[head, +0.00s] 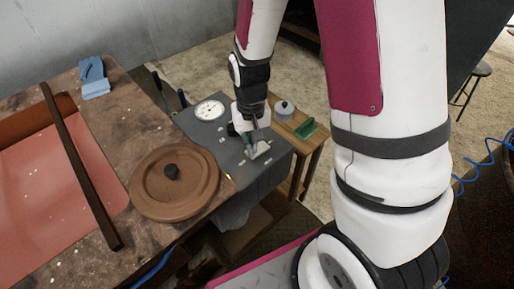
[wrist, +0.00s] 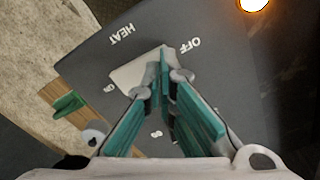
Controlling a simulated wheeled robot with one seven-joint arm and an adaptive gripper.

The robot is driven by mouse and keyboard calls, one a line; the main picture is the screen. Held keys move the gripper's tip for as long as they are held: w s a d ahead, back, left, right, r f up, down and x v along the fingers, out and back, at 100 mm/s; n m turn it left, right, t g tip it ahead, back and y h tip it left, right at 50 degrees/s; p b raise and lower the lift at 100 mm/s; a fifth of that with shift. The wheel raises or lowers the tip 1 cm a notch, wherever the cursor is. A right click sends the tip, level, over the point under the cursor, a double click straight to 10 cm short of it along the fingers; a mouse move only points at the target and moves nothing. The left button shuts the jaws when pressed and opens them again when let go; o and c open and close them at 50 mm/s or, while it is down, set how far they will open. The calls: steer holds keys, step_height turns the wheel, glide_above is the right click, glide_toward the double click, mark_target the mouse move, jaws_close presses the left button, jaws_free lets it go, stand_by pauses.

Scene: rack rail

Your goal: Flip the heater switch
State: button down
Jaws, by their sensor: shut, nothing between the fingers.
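The heater switch's pale metal plate (head: 260,149) is on top of a dark grey control box (head: 208,150). In the wrist view the plate (wrist: 130,76) lies between the white words HEAT, OFF and a smaller marking that seems to read ON. My gripper (head: 248,151) points down at the plate. In the wrist view its green-padded fingers (wrist: 164,66) are shut and empty, with the tips over the plate's OFF-side edge. The fingers hide part of the plate, and I cannot make out the lever or its position. I cannot tell whether the tips touch it.
A round white dial (head: 209,110) is on the box. A brown round lid (head: 174,182) with a black knob is to its left. A small wooden table (head: 303,143) with a green item (head: 306,129) stands to the right. An orange light (wrist: 253,4) glows in the wrist view.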

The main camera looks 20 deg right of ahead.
steer(key=shift+f, duration=0.45)
steer(key=shift+r, duration=0.1)
steer(key=shift+r+p, duration=2.2)
steer(key=shift+r, duration=1.25)
steer(key=s+r+n+t, duration=0.1)
steer(key=s+r, duration=0.2)
steer(key=r, duration=0.5)
steer(key=s+r+t, duration=0.1)
steer(key=s+r, duration=0.2)
steer(key=r, duration=0.5)
steer(key=s+r+t, duration=0.1)
steer(key=s+r, duration=0.3)
steer(key=s, duration=0.2)
steer(key=s+r+n+t, duration=0.1)
steer(key=s+r, duration=0.3)
steer(key=s, duration=0.2)
steer(key=shift+s+d+r+t, duration=0.15)
steer(key=shift+s+r+t, duration=0.1)
steer(key=shift+s+t, duration=0.15)
